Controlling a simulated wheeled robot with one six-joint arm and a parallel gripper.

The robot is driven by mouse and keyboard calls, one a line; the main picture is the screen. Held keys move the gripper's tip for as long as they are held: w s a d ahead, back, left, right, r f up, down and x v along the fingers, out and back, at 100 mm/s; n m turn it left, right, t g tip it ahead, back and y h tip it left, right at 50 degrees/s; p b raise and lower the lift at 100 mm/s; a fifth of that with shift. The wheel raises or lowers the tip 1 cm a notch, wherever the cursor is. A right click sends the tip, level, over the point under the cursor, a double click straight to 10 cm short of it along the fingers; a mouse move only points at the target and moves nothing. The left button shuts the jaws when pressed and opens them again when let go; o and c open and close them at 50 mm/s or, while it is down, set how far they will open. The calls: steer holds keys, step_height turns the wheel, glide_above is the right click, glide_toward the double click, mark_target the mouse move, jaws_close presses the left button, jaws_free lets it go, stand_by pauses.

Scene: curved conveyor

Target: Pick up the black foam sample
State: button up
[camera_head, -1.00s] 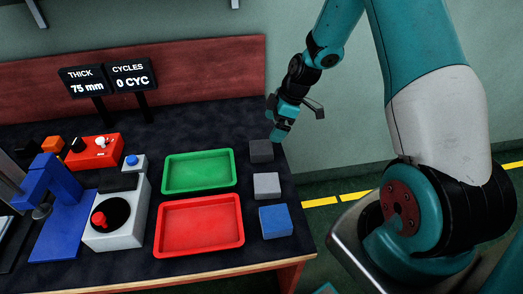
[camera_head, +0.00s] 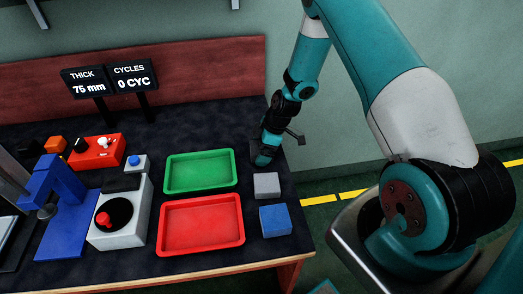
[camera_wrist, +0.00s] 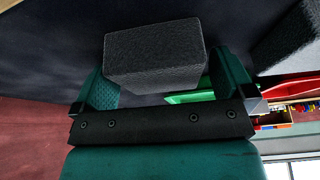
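The black foam sample (camera_wrist: 153,52) is a dark, rough block in the wrist view, between the two teal fingers of my gripper (camera_wrist: 166,72). The fingers are spread, one on each side of it; whether either touches it I cannot tell. In the head view my gripper (camera_head: 264,158) is down at the table's right rear, over the black sample's place, and hides the sample.
A grey block (camera_head: 267,185) and a blue block (camera_head: 275,220) lie in front of my gripper. A green tray (camera_head: 200,188) and a red tray (camera_head: 240,235) are to the left. Two display signs (camera_head: 130,76) stand behind.

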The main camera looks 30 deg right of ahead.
steer(key=c, duration=0.9)
